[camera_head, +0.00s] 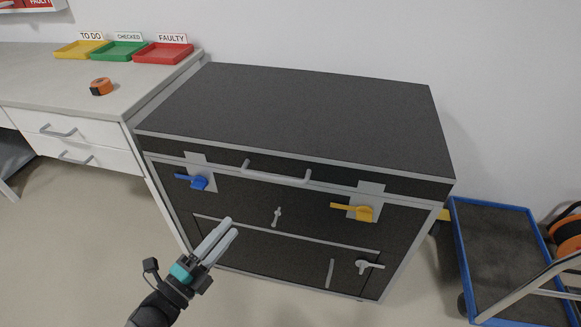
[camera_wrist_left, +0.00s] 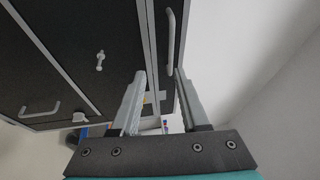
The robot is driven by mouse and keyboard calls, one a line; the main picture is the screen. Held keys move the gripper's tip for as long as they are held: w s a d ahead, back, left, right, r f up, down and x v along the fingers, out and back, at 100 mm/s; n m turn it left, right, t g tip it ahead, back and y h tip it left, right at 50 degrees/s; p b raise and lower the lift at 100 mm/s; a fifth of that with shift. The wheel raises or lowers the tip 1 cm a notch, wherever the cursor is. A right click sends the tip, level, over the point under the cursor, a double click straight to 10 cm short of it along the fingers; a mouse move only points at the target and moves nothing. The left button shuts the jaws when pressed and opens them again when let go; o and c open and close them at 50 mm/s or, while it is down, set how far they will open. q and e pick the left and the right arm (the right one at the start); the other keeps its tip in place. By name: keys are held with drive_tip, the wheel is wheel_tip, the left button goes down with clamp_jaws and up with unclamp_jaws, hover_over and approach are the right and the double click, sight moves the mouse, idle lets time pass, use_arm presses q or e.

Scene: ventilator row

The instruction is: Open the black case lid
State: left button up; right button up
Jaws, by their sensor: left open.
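The black case (camera_head: 300,110) with grey edges stands in the middle of the head view, its lid down. A grey lid handle (camera_head: 276,175) runs along the lid's front edge; it also shows in the left wrist view (camera_wrist_left: 171,38). A blue latch (camera_head: 197,182) is at the front left and a yellow latch (camera_head: 360,211) at the front right. My left gripper (camera_head: 228,227) is open and empty in front of the case, below the lid handle. In the left wrist view its two fingers (camera_wrist_left: 158,75) point at the case front. My right gripper is not in view.
A workbench (camera_head: 40,85) with yellow, green and red trays and an orange tape measure (camera_head: 101,87) stands at left. A blue-edged cart (camera_head: 500,240) stands close at right. Lower case doors have small grey handles (camera_head: 330,273). Floor in front is clear.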

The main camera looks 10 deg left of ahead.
sight(272, 176)
use_arm(q)
drive_tip(key=shift+m+h, duration=0.5)
drive_tip(key=shift+m, duration=0.2)
drive_tip(key=b+x, duration=0.1)
drive_tip(key=x, duration=0.4)
drive_tip(key=r+x, duration=0.1)
drive_tip(key=x, duration=0.4)
drive_tip(key=b+x, duration=0.1)
drive_tip(key=x, duration=0.5)
drive_tip(key=shift+s+d+r+b, duration=0.2)
drive_tip(key=shift+d+r+b, duration=0.05)
drive_tip(key=shift+r+b, duration=0.1)
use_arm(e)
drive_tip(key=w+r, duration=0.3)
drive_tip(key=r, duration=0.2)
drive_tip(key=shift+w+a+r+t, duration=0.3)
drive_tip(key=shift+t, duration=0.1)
use_arm(q)
clamp_jaws()
drive_tip(key=shift+f, duration=0.1)
